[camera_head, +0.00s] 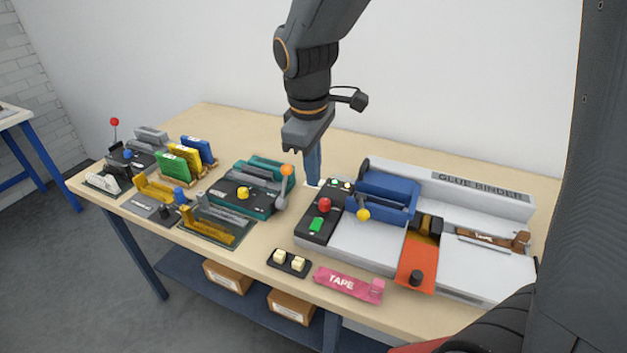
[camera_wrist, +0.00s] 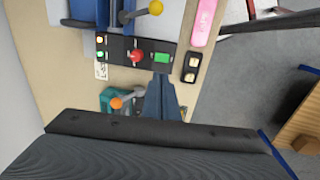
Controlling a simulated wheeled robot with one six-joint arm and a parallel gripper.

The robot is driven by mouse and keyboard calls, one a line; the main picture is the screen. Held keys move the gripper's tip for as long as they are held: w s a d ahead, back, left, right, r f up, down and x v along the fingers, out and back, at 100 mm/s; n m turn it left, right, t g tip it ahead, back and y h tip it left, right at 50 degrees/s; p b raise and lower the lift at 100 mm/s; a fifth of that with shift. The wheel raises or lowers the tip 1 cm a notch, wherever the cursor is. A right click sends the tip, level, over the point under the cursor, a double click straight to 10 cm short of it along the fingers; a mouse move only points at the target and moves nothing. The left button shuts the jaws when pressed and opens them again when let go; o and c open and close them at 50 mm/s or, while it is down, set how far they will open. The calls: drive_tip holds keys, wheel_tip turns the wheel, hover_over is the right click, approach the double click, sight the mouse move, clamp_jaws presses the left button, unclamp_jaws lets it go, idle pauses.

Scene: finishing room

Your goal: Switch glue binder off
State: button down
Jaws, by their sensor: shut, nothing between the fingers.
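The glue binder (camera_head: 485,203) is a long pale machine with a blue clamp (camera_head: 385,193) on the right of the bench. Its black control panel (camera_head: 314,232) at the left end has a red button (camera_head: 324,205) and a green button (camera_head: 316,224); both also show in the wrist view, the red one (camera_wrist: 137,56) and the green one (camera_wrist: 162,57). An orange lamp (camera_wrist: 99,40) and a green lamp (camera_wrist: 99,54) look lit. My gripper (camera_head: 313,183) is shut and empty, near the panel's back left corner. In the wrist view its tips (camera_wrist: 161,78) appear beside the green button, apparently not touching.
A teal machine with an orange-knobbed lever (camera_head: 286,171) stands close left of my gripper. A block with two cream buttons (camera_head: 289,263) and a pink tape piece (camera_head: 349,284) lie at the front edge. The clamp's yellow knob (camera_head: 363,215) juts near the panel.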

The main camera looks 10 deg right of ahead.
sight(320, 221)
idle(0.4)
drive_tip(key=b, duration=0.3)
drive_tip(key=w+b, duration=0.1)
drive_tip(key=b, duration=0.2)
drive_tip(key=shift+d+f, duration=0.15)
drive_tip(key=shift+f, duration=0.05)
drive_tip(key=shift+b, duration=0.7)
drive_tip(key=b, duration=0.3)
drive_tip(key=shift+s+d+r+b, duration=0.15)
drive_tip(key=shift+b, duration=0.25)
drive_tip(key=shift+s+d+r+b, duration=0.1)
drive_tip(key=shift+s+r+b, duration=0.1)
drive_tip(key=shift+b, duration=0.5)
drive_tip(key=f, duration=0.4)
drive_tip(key=w+f, duration=0.1)
drive_tip(key=f, duration=0.4)
drive_tip(key=d+f+p, duration=0.1)
drive_tip(key=f, duration=0.4)
drive_tip(key=shift+w, duration=0.15)
